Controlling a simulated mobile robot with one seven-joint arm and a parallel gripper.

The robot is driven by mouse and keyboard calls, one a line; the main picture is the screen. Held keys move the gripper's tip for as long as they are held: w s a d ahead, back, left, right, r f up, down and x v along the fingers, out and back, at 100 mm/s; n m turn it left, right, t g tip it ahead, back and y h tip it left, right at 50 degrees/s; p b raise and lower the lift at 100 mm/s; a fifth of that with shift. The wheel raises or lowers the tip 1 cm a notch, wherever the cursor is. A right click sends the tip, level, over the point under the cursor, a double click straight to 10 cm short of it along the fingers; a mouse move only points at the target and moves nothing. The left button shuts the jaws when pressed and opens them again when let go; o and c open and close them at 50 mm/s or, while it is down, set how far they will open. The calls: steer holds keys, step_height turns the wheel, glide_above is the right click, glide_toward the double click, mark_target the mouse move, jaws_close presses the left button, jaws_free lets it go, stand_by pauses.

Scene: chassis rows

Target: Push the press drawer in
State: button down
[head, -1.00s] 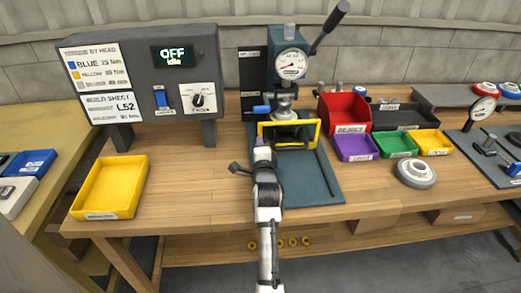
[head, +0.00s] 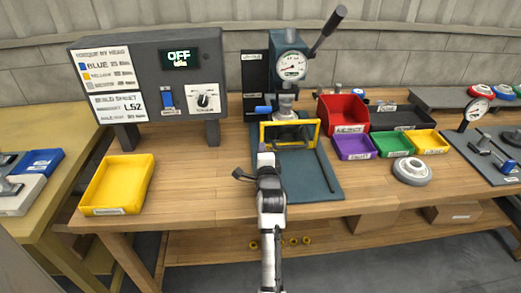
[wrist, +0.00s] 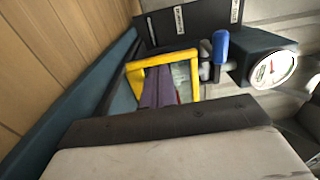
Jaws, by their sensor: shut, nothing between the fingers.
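The press (head: 289,66) stands at the back of the bench on a blue-grey base plate (head: 318,187). A yellow rectangular frame (head: 290,123), which looks like the drawer's front, stands upright below the press head. My gripper (head: 265,160) is shut and empty, at the frame's lower left corner on the near side. In the wrist view the purple fingers (wrist: 158,88) lie together in front of the yellow frame (wrist: 160,58), overlapping its opening. I cannot tell whether they touch it. The drawer's inside is mostly hidden.
A grey control box (head: 150,80) reading OFF stands left of the press. A yellow tray (head: 117,185) lies at the front left. Red (head: 342,112), purple (head: 355,147) and green (head: 390,145) bins and a round grey part (head: 411,172) are on the right.

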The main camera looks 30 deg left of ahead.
steer(key=b+v, duration=0.2)
steer(key=v, duration=0.8)
steer(key=shift+s+d+f, duration=0.1)
steer(key=shift+s+d, duration=0.05)
